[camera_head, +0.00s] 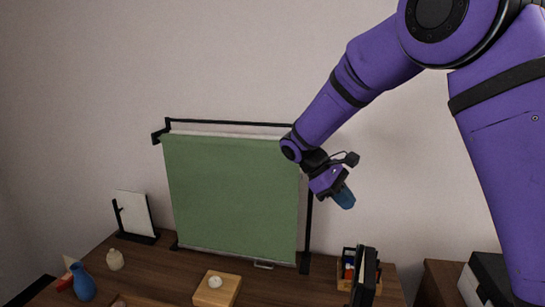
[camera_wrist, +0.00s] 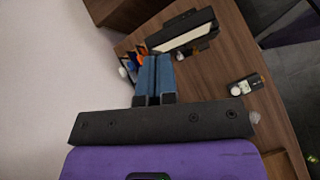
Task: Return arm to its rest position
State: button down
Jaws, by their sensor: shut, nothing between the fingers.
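My purple arm reaches in from the upper right of the head view, and my gripper (camera_head: 345,199) hangs in the air in front of the wall, right of the green screen (camera_head: 230,195). Its blue fingers are shut with nothing between them. In the wrist view my gripper (camera_wrist: 154,72) shows the two blue fingers side by side, closed together. The gripper is above the level of the wooden table (camera_head: 138,270) and apart from everything on it.
On the table stand a blue vase (camera_head: 82,283), a small cream jar (camera_head: 115,260), a framed card (camera_head: 133,214), a wooden block (camera_head: 217,289) with a white knob, and a holder with dark upright items (camera_head: 364,275). A cabinet (camera_head: 440,285) stands at the right. The air near the wall is free.

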jog(key=s+d+r+m+t+y, duration=0.35)
jog(key=s+d+r, duration=0.3)
jog(key=s, duration=0.35)
jog(key=s+d+r+m+t+y, duration=0.2)
jog(key=s+d+r+m+y, duration=0.25)
jog(key=s+r, duration=0.45)
jog(key=s+d+f+m+t, duration=0.1)
jog(key=s+f+m+t, duration=0.1)
jog(key=s, duration=0.8)
jog(key=shift+d+t, duration=0.3)
jog(key=shift+t, duration=0.35)
